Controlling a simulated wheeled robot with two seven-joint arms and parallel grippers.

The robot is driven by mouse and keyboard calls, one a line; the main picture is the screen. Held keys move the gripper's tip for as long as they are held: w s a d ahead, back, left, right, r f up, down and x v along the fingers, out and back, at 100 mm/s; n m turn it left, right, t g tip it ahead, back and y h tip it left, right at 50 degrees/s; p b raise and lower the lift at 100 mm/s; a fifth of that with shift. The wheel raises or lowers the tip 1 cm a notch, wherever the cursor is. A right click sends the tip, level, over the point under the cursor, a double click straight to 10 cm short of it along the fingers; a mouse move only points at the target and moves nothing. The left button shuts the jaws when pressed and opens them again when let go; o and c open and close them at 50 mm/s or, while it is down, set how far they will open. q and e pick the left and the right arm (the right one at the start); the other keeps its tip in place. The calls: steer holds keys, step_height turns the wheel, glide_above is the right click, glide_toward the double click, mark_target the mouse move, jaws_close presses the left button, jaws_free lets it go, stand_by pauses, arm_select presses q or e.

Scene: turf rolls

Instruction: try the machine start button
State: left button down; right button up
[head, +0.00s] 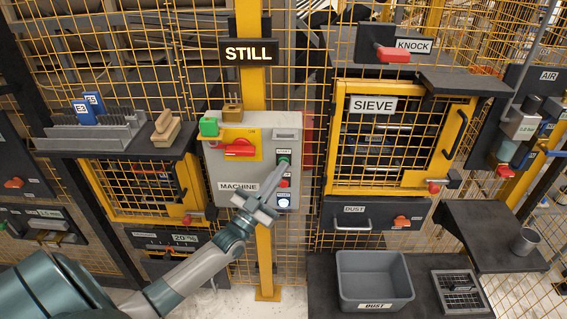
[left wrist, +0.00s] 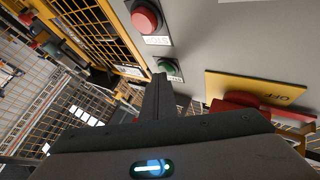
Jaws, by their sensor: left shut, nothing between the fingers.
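The grey machine box (head: 228,172), labelled MACHINE, hangs on the yellow post. Its green start button (head: 284,158) is at the top of a column of buttons; it also shows in the left wrist view (left wrist: 168,66). A red button (head: 284,183) sits below it, seen large in the wrist view (left wrist: 146,18). A whitish lit button (head: 284,203) is lowest. My left gripper (head: 279,167) is shut and empty, its fingertips (left wrist: 160,80) right at the green button. I cannot tell whether they touch it. My right gripper is out of view.
A red switch handle (head: 239,149) on a yellow plate and a green block (head: 209,127) are left of the buttons. A lit STILL sign (head: 248,53) hangs above. The SIEVE door (head: 335,130) is at right. A grey DUST bin (head: 375,262) stands below.

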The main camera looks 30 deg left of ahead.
arm_select(q)
steer(key=shift+s, duration=0.1)
steer(key=shift+s+d+p, duration=0.4)
steer(key=shift+s+d, duration=0.05)
steer(key=shift+s, duration=0.15)
steer(key=shift+s, duration=0.1)
steer(key=s+d, duration=0.1)
steer(key=s+p, duration=0.1)
steer(key=s+d+p, duration=0.1)
steer(key=s, duration=0.1)
steer(key=shift+d, duration=0.3)
stand_by(0.9)
